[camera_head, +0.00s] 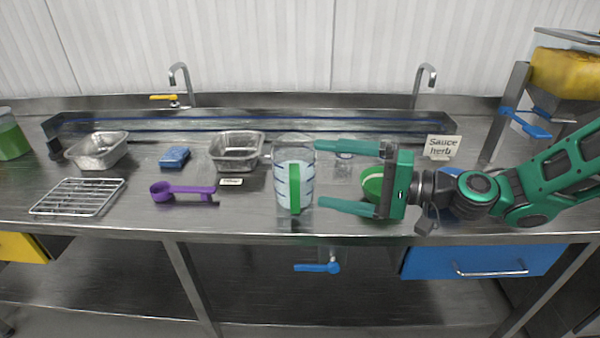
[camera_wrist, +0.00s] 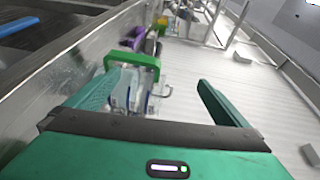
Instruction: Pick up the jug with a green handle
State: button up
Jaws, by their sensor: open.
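The clear measuring jug (camera_head: 281,172) with blue markings stands upright on the steel counter, its green handle (camera_head: 294,188) facing the front. My gripper (camera_head: 306,174) is open and reaches in from the right, level with the jug. Its lower finger ends by the bottom of the handle; its upper finger ends by the jug's right side near the rim. In the wrist view, the green handle (camera_wrist: 133,62) and clear jug body (camera_wrist: 128,92) lie at the left finger's tip, off-centre from the open jaws (camera_wrist: 162,80). Whether a finger touches the jug is unclear.
A green round item (camera_head: 373,184) sits partly behind my gripper. A purple scoop (camera_head: 184,191), a wire rack (camera_head: 78,197), metal pans (camera_head: 237,150) and a blue sponge (camera_head: 174,157) lie to the left. A "Sauce herb" sign (camera_head: 442,147) stands behind my wrist.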

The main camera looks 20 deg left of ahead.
aim_at(296, 188)
jog(key=shift+y, duration=0.4)
jog(key=f, duration=0.4)
jog(key=w+f, duration=0.1)
jog(key=f, duration=0.1)
jog(key=shift+a+f, duration=0.15)
jog(key=shift+a, duration=0.1)
jog(key=shift+w+a, duration=0.2)
jog(key=shift+a, duration=1.7)
jog(key=shift+w+a, duration=0.15)
jog(key=shift+a, duration=1.7)
jog(key=c, duration=1.5)
jog(key=shift+c, duration=0.8)
jog(key=shift+r, duration=0.25)
